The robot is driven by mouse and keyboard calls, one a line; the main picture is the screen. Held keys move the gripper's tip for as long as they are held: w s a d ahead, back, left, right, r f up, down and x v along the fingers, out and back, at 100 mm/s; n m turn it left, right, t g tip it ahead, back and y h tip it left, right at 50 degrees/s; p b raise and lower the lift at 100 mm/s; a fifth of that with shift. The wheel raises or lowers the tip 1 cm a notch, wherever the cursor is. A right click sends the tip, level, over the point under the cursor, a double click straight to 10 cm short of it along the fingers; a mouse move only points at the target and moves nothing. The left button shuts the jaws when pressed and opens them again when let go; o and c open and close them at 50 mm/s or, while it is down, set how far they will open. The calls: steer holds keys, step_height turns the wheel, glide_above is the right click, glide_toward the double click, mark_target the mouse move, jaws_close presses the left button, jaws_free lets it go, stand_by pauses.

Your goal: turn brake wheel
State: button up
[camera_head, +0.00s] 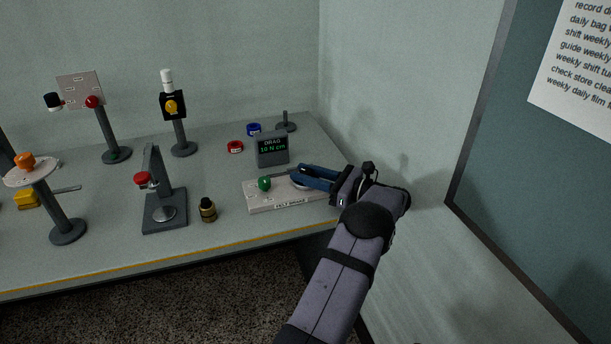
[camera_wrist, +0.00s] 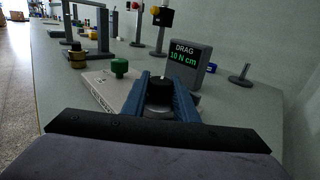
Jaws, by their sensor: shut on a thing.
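The felt brake base (camera_head: 290,203) is a pale plate on the right of the table, labelled FELT BRAKE; it also shows in the wrist view (camera_wrist: 101,84). A green knob (camera_head: 264,184) stands on its left part, and shows in the wrist view (camera_wrist: 119,67). My gripper (camera_head: 304,176), with blue fingers, reaches in from the right. In the wrist view its fingers (camera_wrist: 160,95) are shut on a black-topped wheel (camera_wrist: 160,88) on the base. In the head view the fingers hide most of that wheel. A display (camera_head: 272,149) behind reads DRAG 10 N cm.
A small dark bottle (camera_head: 208,210) and a stand with a red knob (camera_head: 164,208) are to the left. A red ring (camera_head: 235,147), a blue ring (camera_head: 254,129) and a short peg stand (camera_head: 286,125) lie behind. A wall closes off the right side.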

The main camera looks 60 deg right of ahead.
mark_target(306, 170)
steer(key=shift+r, duration=0.1)
steer(key=o, duration=1.1)
steer(key=shift+c, duration=0.2)
step_height(306, 170, up, 10)
